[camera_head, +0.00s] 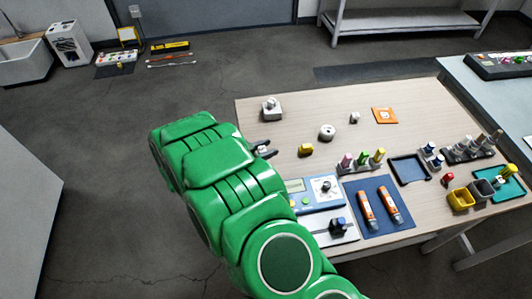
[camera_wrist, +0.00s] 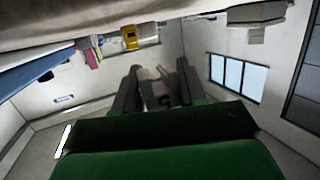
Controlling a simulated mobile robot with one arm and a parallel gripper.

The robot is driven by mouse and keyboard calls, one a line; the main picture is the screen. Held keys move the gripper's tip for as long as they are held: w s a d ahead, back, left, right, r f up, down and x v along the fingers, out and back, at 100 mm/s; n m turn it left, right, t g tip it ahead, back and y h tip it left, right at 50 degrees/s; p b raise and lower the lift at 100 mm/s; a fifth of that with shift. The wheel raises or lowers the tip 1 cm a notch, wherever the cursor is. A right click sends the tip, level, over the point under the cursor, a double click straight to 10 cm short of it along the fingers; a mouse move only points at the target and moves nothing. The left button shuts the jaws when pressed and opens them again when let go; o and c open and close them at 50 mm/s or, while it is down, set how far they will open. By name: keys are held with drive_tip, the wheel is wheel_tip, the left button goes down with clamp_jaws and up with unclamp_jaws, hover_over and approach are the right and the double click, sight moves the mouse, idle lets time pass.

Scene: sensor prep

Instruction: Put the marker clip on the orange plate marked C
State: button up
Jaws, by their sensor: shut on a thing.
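My gripper (camera_head: 264,149) is over the left edge of the wooden table, with its dark fingers pointing right. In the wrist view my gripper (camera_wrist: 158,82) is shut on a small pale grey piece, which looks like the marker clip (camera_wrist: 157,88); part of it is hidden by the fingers. A whitish bit of the clip (camera_head: 262,148) shows between the fingers in the head view. The orange plate (camera_head: 378,113) lies flat toward the table's back right, apart from my gripper. It bears a white mark too small to read, and nothing stands on it.
On the table (camera_head: 425,107), a yellow block (camera_head: 305,149), a white round piece (camera_head: 327,132) and a small grey piece (camera_head: 354,118) stand between gripper and plate. A white block (camera_head: 271,108) is at the back left. Bottle racks (camera_head: 359,168) and a dark tray (camera_head: 409,169) are nearer the front.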

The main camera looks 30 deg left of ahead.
drive_tip(key=shift+w+a+f, duration=0.2)
drive_tip(key=shift+f, duration=0.2)
drive_tip(key=shift+a+f, duration=0.1)
drive_tip(key=shift+f, duration=1.25)
drive_tip(key=shift+f, duration=0.2)
drive_tip(key=o, duration=1)
drive_tip(key=shift+o, duration=0.2)
drive_tip(key=v, duration=0.6)
drive_tip(key=shift+s+a+r, duration=0.1)
drive_tip(key=shift+s+a, duration=0.05)
drive_tip(key=shift+s, duration=0.25)
drive_tip(key=shift+s+a+r, duration=0.1)
drive_tip(key=shift+s+a, duration=0.1)
drive_tip(key=shift+s, duration=0.2)
drive_tip(key=shift+c, duration=0.9)
